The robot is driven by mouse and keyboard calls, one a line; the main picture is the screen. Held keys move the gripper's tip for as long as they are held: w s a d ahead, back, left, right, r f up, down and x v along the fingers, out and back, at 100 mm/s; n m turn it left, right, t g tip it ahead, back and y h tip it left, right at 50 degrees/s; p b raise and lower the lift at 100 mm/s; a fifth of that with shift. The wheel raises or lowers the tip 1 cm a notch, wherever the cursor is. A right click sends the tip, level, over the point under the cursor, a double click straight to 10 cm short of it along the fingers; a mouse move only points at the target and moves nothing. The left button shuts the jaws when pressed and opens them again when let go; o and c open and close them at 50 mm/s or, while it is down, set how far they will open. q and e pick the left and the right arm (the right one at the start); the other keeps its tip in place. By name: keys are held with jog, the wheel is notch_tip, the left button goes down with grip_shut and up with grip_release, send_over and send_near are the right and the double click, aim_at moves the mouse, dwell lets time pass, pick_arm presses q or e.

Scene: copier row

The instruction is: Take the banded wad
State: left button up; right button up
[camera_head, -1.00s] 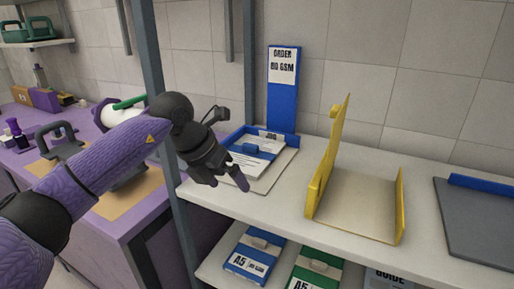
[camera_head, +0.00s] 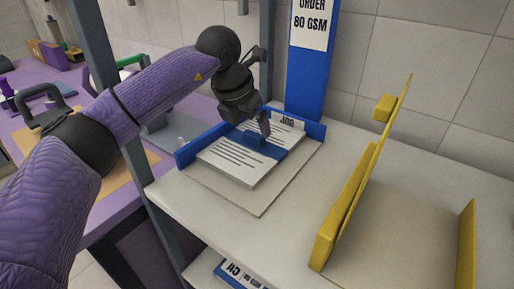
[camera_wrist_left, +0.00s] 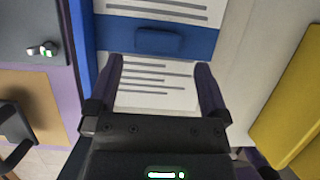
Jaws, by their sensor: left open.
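The banded wad (camera_head: 238,164) is a stack of white printed sheets with a blue band and a raised blue tab (camera_wrist_left: 158,42). It lies flat on a pale board with blue edges (camera_head: 262,204) on the shelf, below the blue "ORDER 80 GSM" sign (camera_head: 308,75). My left gripper (camera_head: 251,124) is open and empty, over the wad's far part. In the left wrist view its two fingers (camera_wrist_left: 159,68) stand apart over the white sheets, with the tab just beyond the fingertips. I cannot tell whether the fingers touch the wad. My right gripper is not in view.
A yellow-sided holder (camera_head: 345,208) stands to the right, its tall side rising from the shelf (camera_head: 285,235). A grey post (camera_head: 110,100) stands left of the wad. A purple bench (camera_head: 75,140) lies beyond it. A labelled pack (camera_head: 232,272) shows on the lower shelf.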

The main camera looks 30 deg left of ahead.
aim_at(253, 134)
pick_arm(q)
jog(key=b+x, duration=0.1)
jog(key=x, duration=0.3)
jog(key=shift+w+a+f+b, duration=0.1)
jog(key=shift+w+f+b, duration=0.15)
jog(key=shift+b, duration=0.15)
jog(key=shift+r, duration=0.15)
jog(key=c, duration=0.4)
grip_shut()
